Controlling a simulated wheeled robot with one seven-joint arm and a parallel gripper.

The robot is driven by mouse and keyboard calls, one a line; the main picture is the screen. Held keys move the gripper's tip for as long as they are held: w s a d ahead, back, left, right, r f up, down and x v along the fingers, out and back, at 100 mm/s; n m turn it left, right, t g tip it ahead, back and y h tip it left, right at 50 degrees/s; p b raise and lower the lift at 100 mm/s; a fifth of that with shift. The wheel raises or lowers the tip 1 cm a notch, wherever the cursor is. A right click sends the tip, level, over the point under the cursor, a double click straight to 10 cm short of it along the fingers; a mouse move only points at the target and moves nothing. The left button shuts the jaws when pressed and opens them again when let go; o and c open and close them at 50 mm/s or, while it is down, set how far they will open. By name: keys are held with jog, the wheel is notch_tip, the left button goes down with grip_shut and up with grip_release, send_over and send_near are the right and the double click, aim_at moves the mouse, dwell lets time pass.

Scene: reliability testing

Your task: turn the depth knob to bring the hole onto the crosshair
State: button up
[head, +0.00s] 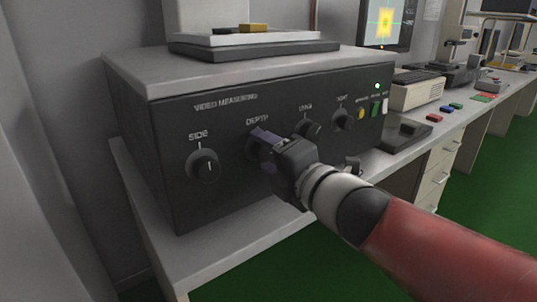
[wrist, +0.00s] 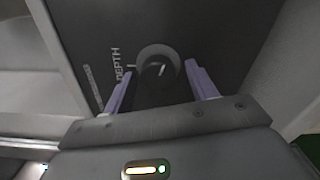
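The depth knob (wrist: 158,68) is a round black knob with a white pointer line, on the dark front panel beside the printed word DEPTH. In the wrist view my gripper (wrist: 160,80) has its two purple fingers apart, one on each side of the knob; I cannot tell whether either touches it. In the head view my gripper (head: 262,142) is at the panel under the DEPTH label and hides the knob. The monitor (head: 385,22) at the top shows a yellow patch on a teal-green field with thin crosshair lines and a small dark spot low in the patch.
The SIDE knob (head: 203,167) is left of my gripper. Two more knobs, one (head: 307,131) close by and one (head: 343,119) farther right, share the panel. A stage (head: 250,40) sits on top of the unit. The bench continues right with several small instruments.

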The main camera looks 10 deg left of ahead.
jog(key=p+v, duration=0.1)
jog(key=v, duration=0.7)
dwell(1.5)
jog(key=s+d+f+n+g+h, duration=0.25)
jog(key=f+n, duration=0.25)
jog(key=n, duration=0.7)
jog(key=s+d+f+n+g+h, duration=0.25)
jog(key=f+n, duration=0.25)
jog(key=n, duration=0.6)
jog(key=s+d+f+n+h, duration=0.2)
jog(key=d+f+n+h, duration=0.2)
jog(key=d+n, duration=0.3)
jog(key=s+d+f+n+g+h, duration=0.1)
jog(key=d+f+n+h, duration=0.3)
jog(key=d+n, duration=0.4)
jog(key=s+n, duration=0.1)
jog(key=n, duration=0.2)
jog(key=shift+s+h, duration=0.3)
jog(key=shift+h, duration=0.1)
